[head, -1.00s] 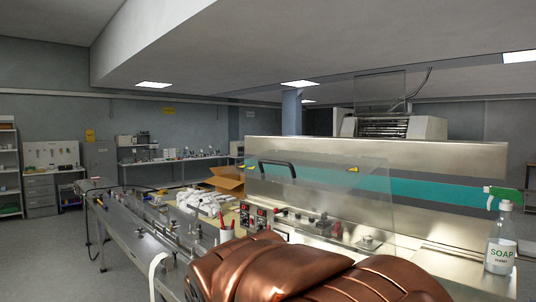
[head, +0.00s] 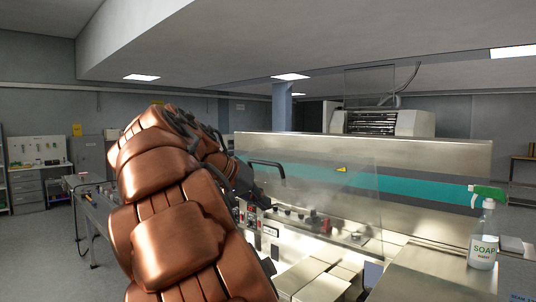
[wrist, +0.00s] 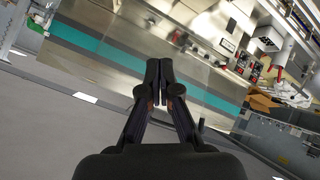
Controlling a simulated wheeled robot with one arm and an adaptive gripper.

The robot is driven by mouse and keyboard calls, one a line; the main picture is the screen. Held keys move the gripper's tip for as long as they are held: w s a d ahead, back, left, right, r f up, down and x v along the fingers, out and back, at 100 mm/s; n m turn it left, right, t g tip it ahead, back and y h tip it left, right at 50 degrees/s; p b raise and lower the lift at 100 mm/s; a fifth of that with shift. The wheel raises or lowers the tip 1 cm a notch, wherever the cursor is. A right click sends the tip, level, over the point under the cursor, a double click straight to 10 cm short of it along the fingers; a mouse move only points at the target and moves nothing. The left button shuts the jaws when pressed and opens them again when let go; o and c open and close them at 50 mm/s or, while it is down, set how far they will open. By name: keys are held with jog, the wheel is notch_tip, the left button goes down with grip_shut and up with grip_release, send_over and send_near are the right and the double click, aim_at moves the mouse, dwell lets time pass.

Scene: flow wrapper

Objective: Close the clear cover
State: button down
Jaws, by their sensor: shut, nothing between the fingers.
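The clear cover (head: 340,195) is a see-through panel in front of the steel wrapping machine in the head view. It looks raised and tilted, with its black bar handle (head: 267,163) at the upper left. My gripper (head: 264,203) is below the handle, near the cover's left side, and partly hidden by my copper arm. I cannot tell whether it touches the cover. In the wrist view my gripper (wrist: 160,65) is shut with its fingers together and empty. The clear panel is hard to make out there.
The machine's steel body with a teal stripe (head: 420,187) stands behind the cover. Knobs and a red-display control panel (head: 252,215) sit below it. A soap bottle (head: 483,235) stands at the right. Open floor (head: 50,255) lies at the left.

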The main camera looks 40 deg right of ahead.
jog(key=w+d+r+m+h+p, duration=0.2)
jog(key=w+r+m+h, duration=0.3)
jog(key=r, duration=0.9)
jog(key=m+b, duration=0.1)
send_over(268, 179)
jog(key=x, duration=0.2)
jog(key=shift+s+d+f+t+y, duration=0.15)
jog(key=shift+f+t+y, duration=0.2)
jog(key=shift+f, duration=0.45)
jog(key=shift+a+f+b, duration=0.2)
jog(key=shift+f+b, duration=0.2)
jog(key=shift+f, duration=0.05)
jog(key=shift+a+f+b, duration=0.25)
jog(key=shift+f+b, duration=0.15)
jog(key=shift+f, duration=0.05)
jog(key=shift+a+f, duration=0.2)
jog(key=shift+a, duration=0.1)
jog(key=shift+a+f+b, duration=0.35)
jog(key=shift+f+b, duration=0.1)
jog(key=shift+f, duration=0.2)
jog(key=shift+a, duration=0.1)
